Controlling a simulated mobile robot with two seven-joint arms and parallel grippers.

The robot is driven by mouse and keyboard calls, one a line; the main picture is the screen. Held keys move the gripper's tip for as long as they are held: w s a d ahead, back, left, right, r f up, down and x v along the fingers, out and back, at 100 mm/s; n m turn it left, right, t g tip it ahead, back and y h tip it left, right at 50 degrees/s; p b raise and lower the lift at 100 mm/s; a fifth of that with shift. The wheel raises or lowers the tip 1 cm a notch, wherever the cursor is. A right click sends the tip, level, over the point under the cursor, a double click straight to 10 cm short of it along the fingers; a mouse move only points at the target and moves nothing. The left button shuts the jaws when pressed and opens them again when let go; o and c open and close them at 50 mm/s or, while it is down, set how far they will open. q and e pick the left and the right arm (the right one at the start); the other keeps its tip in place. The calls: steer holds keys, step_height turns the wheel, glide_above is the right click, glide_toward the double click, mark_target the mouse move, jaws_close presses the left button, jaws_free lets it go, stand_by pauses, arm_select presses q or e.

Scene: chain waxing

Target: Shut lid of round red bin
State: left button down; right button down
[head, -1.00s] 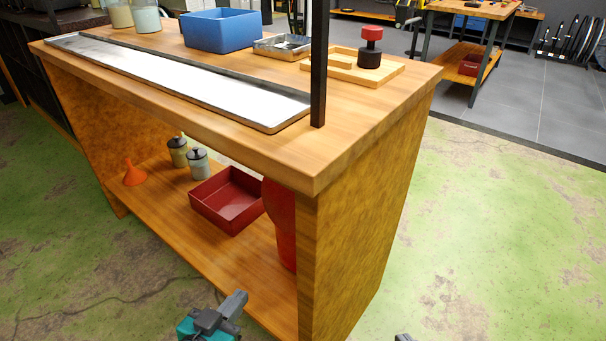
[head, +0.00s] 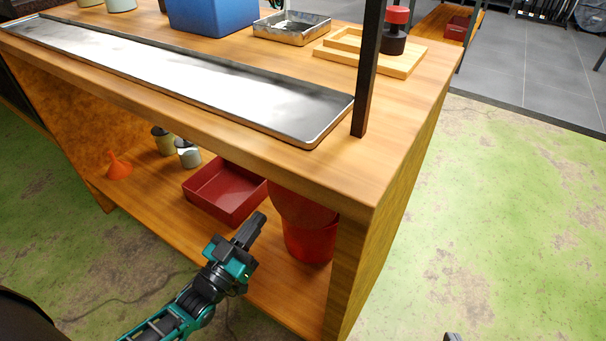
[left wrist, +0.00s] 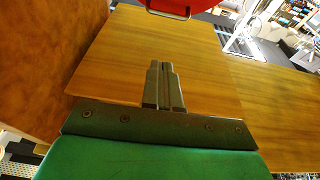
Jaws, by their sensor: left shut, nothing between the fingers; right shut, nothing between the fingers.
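The round red bin (head: 310,242) stands on the lower shelf at its right end, partly hidden by the tabletop and the end panel. A darker red rounded surface (head: 298,206) above its body looks like the lid, raised and tilted; its exact angle is unclear. In the left wrist view a red thing (left wrist: 195,5) with a thin metal loop, likely the bin, is cut off at the top. My left gripper (head: 259,219) is shut and empty, left of the bin and apart from it; it also shows in the left wrist view (left wrist: 164,65). Only a tip of my right gripper (head: 452,337) shows, shut.
A red open tray (head: 226,192) sits on the shelf (head: 150,193) left of the bin, with jars (head: 188,153) and an orange funnel (head: 118,166) further left. The tabletop (head: 330,165) overhangs the shelf. A dark post (head: 370,80) rises from it. Floor at right is clear.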

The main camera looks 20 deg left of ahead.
arm_select(q)
steer(key=w+d+b, duration=0.2)
steer(key=w+b, duration=0.1)
steer(key=w, duration=1)
steer(key=shift+r+b, duration=0.4)
steer(key=shift+r, duration=0.05)
arm_select(e)
steer(key=shift+w+a+f+y, duration=0.25)
steer(key=shift+a+f+y, duration=0.05)
steer(key=shift+a+f, duration=0.35)
arm_select(q)
steer(key=shift+w+r, duration=0.1)
steer(key=shift+w, duration=0.05)
arm_select(e)
steer(key=shift+d+r, duration=0.1)
steer(key=shift+d, duration=0.05)
